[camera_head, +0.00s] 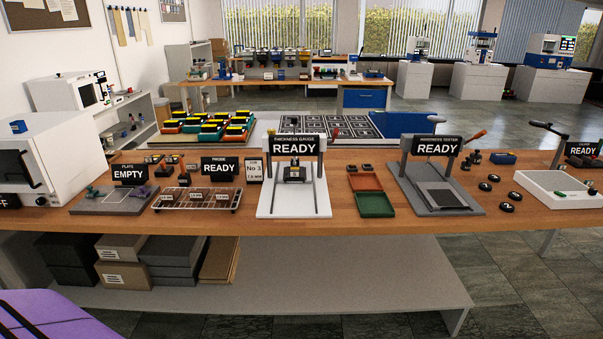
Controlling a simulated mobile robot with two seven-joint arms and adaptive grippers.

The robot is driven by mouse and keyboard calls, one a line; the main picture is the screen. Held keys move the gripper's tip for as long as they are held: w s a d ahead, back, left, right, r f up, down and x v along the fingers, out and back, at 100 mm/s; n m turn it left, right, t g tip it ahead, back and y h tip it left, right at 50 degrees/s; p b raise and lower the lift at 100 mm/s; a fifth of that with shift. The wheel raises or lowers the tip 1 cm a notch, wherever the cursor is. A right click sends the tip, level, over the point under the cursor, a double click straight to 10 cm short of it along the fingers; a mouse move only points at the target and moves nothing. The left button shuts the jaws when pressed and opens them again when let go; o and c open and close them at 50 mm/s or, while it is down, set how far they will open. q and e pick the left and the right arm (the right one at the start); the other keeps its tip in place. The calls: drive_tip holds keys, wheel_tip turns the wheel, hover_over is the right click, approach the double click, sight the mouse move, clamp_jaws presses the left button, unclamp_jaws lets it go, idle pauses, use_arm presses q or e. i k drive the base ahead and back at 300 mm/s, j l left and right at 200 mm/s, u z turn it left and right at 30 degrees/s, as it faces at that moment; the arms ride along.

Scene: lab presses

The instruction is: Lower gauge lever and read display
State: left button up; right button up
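The thickness gauge (266,199) stands near the middle of the wooden bench, a white base with two uprights. Its black display (294,150) reads READY under the heading THICKNESS GAUGE. A dark block (294,174) sits low between the uprights. A small red knob (335,131) shows just above the gauge's right upright; it looks like the raised lever's end, but its shaft is too small to make out. Neither of my grippers is in view.
Left of the gauge are a No 3 card (254,171), a wire rack (196,199) and a grey plate (97,205). Right are a green tray (375,205), the hardness tester (429,195) with a red-tipped lever, several black discs and a white tray (545,190). The bench's front edge is clear.

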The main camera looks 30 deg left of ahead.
sight(337, 131)
drive_tip(key=l+u, duration=0.35)
drive_tip(key=k+l+u, duration=0.1)
drive_tip(key=l+u, duration=0.25)
drive_tip(key=k+l+u, duration=0.1)
drive_tip(key=l+u, duration=0.25)
drive_tip(key=i+l+u, duration=0.35)
drive_tip(key=i+l, duration=0.7)
drive_tip(key=i+j, duration=0.05)
drive_tip(key=i, duration=0.05)
